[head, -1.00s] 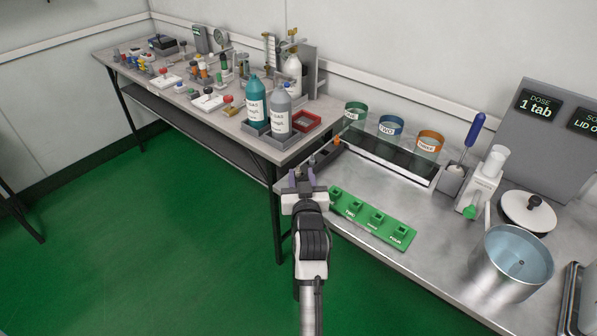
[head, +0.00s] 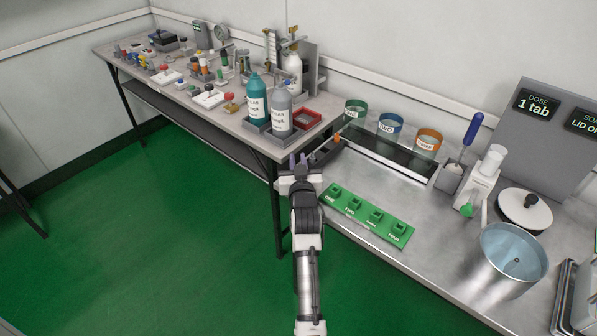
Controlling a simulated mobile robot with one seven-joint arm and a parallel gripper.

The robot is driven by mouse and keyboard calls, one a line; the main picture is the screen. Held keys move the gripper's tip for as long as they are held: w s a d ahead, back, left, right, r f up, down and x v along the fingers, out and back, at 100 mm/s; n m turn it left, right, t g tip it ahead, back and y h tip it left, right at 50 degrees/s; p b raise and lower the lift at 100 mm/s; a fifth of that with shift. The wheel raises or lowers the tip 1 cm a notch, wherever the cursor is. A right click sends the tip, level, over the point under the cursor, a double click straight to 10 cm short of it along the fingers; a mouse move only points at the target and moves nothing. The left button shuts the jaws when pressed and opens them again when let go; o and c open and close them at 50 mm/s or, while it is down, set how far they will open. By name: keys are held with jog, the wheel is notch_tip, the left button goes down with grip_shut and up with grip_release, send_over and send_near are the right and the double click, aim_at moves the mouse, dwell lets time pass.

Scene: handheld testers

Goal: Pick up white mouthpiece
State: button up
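I cannot make out a white mouthpiece for certain; the small items on the far table are too small to tell apart. My gripper (head: 298,160) is at the end of my arm in the middle of the head view. It is over the gap where the far table's right end meets the steel counter. A dark narrow holder (head: 326,153) with an orange piece lies just right of the fingers.
The steel counter (head: 440,235) holds a green labelled block (head: 365,218), coloured cups and a metal pot (head: 512,262).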

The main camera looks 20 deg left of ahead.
grip_shut()
jog(key=shift+r, duration=0.1)
